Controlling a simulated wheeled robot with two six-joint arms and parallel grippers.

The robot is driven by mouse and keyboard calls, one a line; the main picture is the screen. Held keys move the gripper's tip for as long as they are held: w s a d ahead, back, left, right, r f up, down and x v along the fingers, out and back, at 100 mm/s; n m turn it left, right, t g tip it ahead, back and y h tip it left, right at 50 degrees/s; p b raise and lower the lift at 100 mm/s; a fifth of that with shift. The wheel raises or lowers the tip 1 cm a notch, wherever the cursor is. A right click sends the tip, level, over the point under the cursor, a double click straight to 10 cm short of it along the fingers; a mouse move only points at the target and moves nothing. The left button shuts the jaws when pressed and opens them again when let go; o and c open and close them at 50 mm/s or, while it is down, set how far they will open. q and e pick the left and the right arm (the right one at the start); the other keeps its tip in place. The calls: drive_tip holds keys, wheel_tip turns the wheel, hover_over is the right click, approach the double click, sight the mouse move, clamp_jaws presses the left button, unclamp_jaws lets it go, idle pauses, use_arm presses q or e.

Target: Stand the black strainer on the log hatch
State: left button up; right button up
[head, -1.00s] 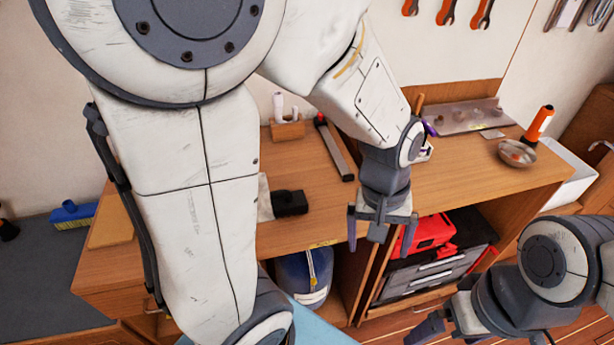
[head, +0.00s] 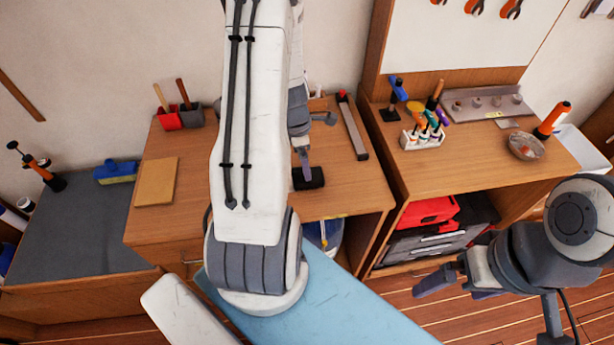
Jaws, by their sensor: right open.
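I cannot pick out a strainer or a log hatch with certainty. A small black block-like item (head: 309,178) lies on the wooden desk (head: 345,196) near its front. A shallow grey bowl (head: 526,146) stands on the right-hand bench. My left gripper (head: 313,140) is just above and behind the black item, partly hidden by my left arm; whether it touches the item or is open I cannot tell. My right gripper (head: 460,288) is open and empty, low at the right in front of the benches.
A tan board (head: 157,181) and red and grey cups (head: 180,115) are on the desk's left. A long dark bar (head: 352,126) lies at its back right. The right bench holds a screwdriver rack (head: 423,138) and an orange flashlight (head: 552,120). A blue brush (head: 116,172) is at left.

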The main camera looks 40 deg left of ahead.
use_arm(q)
drive_tip(key=f, duration=0.1)
drive_tip(key=f+b, duration=0.1)
drive_tip(key=f, duration=0.3)
drive_tip(key=shift+w+d+f, duration=0.15)
drive_tip(key=shift+d+f, duration=0.1)
drive_tip(key=shift+d, duration=0.15)
drive_tip(key=shift+r, duration=0.1)
drive_tip(key=c, duration=1.5)
